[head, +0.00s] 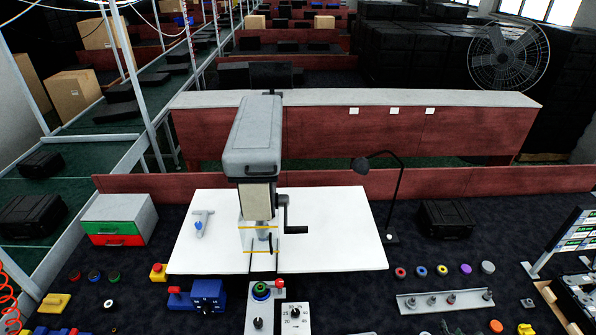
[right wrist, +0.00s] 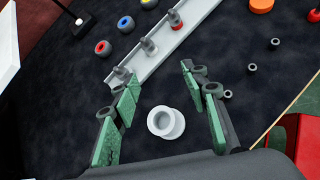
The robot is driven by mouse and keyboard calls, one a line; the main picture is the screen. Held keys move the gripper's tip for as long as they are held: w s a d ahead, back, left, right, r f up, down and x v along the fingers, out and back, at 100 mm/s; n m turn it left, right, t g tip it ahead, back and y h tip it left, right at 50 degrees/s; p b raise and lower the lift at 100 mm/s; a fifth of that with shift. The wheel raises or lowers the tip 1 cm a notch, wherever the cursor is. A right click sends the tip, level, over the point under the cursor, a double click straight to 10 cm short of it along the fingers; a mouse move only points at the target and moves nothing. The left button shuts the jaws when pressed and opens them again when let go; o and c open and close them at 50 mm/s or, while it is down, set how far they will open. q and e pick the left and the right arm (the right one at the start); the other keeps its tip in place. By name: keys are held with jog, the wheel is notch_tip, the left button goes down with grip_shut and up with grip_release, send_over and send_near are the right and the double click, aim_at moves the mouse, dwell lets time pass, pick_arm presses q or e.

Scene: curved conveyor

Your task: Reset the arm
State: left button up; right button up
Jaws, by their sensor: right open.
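My right gripper (right wrist: 160,88) shows in the right wrist view with its two green-padded fingers spread wide and nothing held between them. A white flanged cylinder (right wrist: 166,122) appears between the fingers in that picture, over the dark mat. I cannot tell how high the fingers are above it. A pale rail with upright pegs (right wrist: 165,40) lies beyond the fingertips; it also shows in the head view (head: 445,302). I cannot clearly make out the right gripper in the head view. My left gripper is not in view.
A grey machine with a crank (head: 253,140) stands on a white board (head: 335,230). A black lamp (head: 393,200) stands at the board's right, with a black case (head: 445,218) beyond it. Several coloured rings lie behind the rail. A red object (right wrist: 305,145) is at the wrist view's right edge.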

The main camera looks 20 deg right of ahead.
jog(key=s+d+r+m+g+h, duration=0.1)
jog(key=s+d+m+g, duration=0.2)
jog(key=s+d+m, duration=0.95)
jog(key=s+d+r+m+g+h, duration=0.1)
jog(key=s+d+m+g+h, duration=0.15)
jog(key=s+d+m, duration=0.95)
jog(key=s+a+f+n+g+y, duration=0.2)
jog(key=a+f+y, duration=0.4)
jog(key=a+f, duration=2.05)
jog(key=a+f+m+y, duration=0.1)
jog(key=a+f, duration=0.3)
jog(key=a, duration=0.8)
jog(key=a+f+y, duration=0.2)
jog(key=a+f, duration=0.1)
jog(key=a, duration=0.9)
jog(key=a+f+m+y, duration=0.1)
jog(key=a+f, duration=0.3)
jog(key=a, duration=0.9)
pick_arm(q)
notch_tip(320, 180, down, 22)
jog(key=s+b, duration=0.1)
jog(key=b, duration=2)
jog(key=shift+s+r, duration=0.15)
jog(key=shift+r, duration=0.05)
pick_arm(e)
notch_tip(320, 180, down, 21)
jog(key=s, duration=0.1)
jog(key=shift+s, duration=0.3)
